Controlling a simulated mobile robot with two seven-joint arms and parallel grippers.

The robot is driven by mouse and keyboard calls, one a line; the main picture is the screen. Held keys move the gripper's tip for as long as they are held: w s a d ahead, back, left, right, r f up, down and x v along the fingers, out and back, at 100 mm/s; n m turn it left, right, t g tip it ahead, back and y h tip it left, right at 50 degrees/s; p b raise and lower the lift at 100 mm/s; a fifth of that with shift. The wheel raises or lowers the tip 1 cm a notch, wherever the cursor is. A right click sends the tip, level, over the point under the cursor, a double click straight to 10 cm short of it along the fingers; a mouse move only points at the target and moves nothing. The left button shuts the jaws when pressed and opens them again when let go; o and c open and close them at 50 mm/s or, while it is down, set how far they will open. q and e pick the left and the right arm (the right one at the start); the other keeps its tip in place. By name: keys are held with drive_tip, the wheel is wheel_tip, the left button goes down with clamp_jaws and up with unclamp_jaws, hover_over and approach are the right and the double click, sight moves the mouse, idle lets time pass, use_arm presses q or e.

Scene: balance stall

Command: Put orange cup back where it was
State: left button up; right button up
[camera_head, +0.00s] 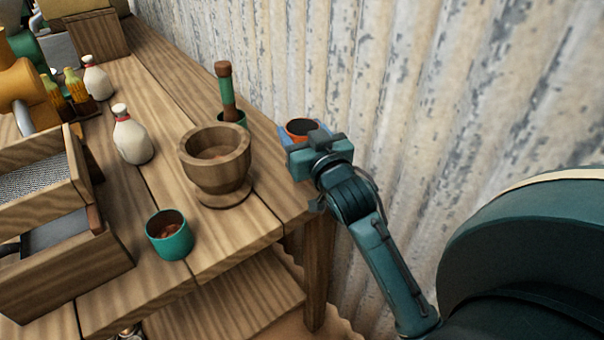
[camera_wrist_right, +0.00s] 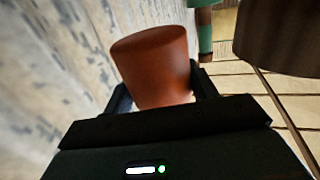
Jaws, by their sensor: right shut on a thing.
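The orange cup (camera_head: 302,127) is at the right end of the wooden table, near the corrugated wall. My right gripper (camera_head: 298,140) is shut on it. In the right wrist view the orange cup (camera_wrist_right: 152,68) stands between the two fingers, slightly tilted in the picture. The gripper hides the cup's lower part in the head view, so I cannot tell whether it touches the tabletop. My left gripper is not in view.
A wooden mortar (camera_head: 214,165) stands left of the orange cup. Behind it is a green cup (camera_head: 233,118) with a pestle-like stick. A teal cup (camera_head: 170,236) stands near the front edge. White bottles (camera_head: 131,136) and wooden crates (camera_head: 60,262) are farther left.

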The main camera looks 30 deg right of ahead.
wheel_tip(320, 180, down, 2)
drive_tip(key=shift+f, duration=0.1)
wheel_tip(320, 180, down, 4)
drive_tip(key=shift+r+b, duration=0.1)
drive_tip(key=shift+b, duration=0.65)
drive_tip(key=shift+f, duration=0.4)
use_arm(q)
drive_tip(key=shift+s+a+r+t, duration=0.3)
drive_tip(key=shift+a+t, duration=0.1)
use_arm(e)
drive_tip(key=shift+f, duration=0.2)
drive_tip(key=o, duration=1)
drive_tip(key=shift+r, duration=0.1)
